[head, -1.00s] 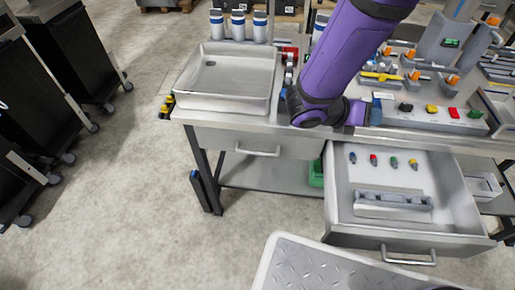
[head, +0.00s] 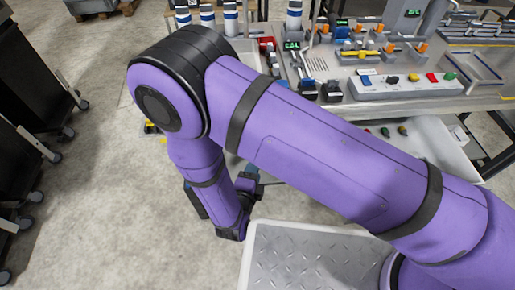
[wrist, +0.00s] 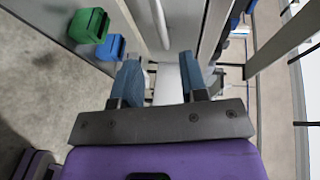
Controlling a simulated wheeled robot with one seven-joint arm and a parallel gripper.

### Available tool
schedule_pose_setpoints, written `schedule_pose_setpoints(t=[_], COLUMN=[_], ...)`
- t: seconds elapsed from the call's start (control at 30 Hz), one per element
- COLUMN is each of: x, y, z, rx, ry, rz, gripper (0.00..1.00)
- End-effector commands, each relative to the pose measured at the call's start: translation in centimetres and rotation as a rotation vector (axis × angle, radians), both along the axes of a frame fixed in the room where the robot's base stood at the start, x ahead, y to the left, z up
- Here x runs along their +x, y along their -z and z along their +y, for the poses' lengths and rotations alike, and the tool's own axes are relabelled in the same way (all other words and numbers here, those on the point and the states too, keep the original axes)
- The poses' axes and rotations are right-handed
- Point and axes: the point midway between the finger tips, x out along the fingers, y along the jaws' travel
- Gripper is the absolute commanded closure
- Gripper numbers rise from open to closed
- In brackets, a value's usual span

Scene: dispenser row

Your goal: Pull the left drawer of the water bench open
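In the head view my arm hides the left drawer and its handle. My gripper (head: 248,182) is low in front of the bench's left part, mostly behind my forearm. In the wrist view my gripper (wrist: 160,75) has its two blue fingertips spread apart, with a clear gap between them. A pale bar (wrist: 158,22), which looks like a drawer handle, lies beyond the fingertips beside a grey panel (wrist: 186,25). I cannot tell whether it is the left drawer's handle. No finger visibly touches it.
The right drawer (head: 440,140) stands open, partly hidden by my arm. The water bench (head: 385,105) top holds a button box (head: 410,85) and tools. A green bin (wrist: 88,25) and a blue bin (wrist: 110,47) show in the wrist view.

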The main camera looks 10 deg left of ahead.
Motion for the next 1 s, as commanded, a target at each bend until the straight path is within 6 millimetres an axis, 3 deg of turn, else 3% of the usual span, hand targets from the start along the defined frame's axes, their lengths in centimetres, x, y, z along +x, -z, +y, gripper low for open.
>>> schedule_pose_setpoints(t=[0.6,1.0], x=[8.9,10.4], y=[1.6,1.8], z=[-1.4,-1.6], rx=[0.002,0.003], ry=[0.005,0.003], rz=[-0.001,-0.001], gripper=[0.6,0.6])
